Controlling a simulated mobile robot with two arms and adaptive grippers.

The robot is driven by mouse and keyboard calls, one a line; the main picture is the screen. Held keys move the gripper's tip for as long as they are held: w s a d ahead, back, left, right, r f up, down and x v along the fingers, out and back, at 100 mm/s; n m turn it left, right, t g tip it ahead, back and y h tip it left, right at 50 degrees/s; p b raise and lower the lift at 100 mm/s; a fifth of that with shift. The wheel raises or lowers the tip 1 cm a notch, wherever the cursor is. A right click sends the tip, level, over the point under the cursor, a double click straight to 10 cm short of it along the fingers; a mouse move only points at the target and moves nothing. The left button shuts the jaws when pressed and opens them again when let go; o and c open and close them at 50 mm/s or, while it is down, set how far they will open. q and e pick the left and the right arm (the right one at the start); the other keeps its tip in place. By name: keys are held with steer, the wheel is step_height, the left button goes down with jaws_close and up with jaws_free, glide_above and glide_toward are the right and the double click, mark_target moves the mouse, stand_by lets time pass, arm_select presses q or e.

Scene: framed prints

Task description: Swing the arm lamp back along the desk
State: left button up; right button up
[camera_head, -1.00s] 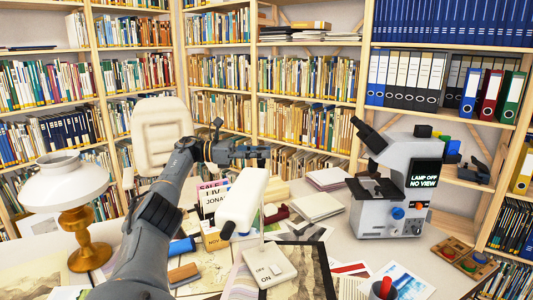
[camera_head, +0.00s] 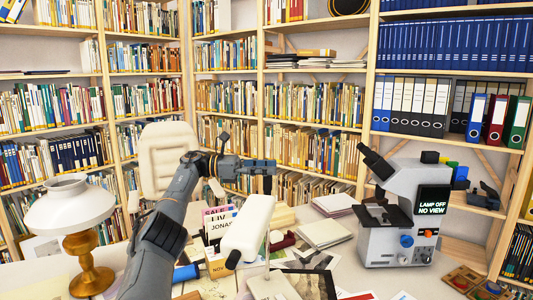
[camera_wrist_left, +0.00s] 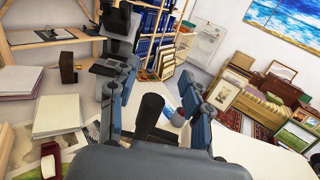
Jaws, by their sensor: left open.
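The arm lamp, with a white tubular head (camera_head: 245,228) and a dark end, stands near the middle of the desk on a pale switch base (camera_head: 272,287). In the left wrist view the gripper's two fingers (camera_wrist_left: 158,75) are spread apart. A dark upright shape (camera_wrist_left: 150,112) shows between them; I cannot tell what it is or whether it is held. My right gripper is not in view.
A table lamp (camera_head: 72,206) with a white shade stands at the left. A microscope (camera_head: 400,210) reading "LAMP OFF NO VIEW" stands at the right. Papers, books (camera_head: 325,232) and a card box crowd the desk. A pale chair (camera_head: 167,160) and bookshelves are behind.

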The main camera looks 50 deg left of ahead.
arm_select(q)
step_height(320, 180, up, 6)
steer(key=shift+r, duration=0.25)
stand_by(0.4)
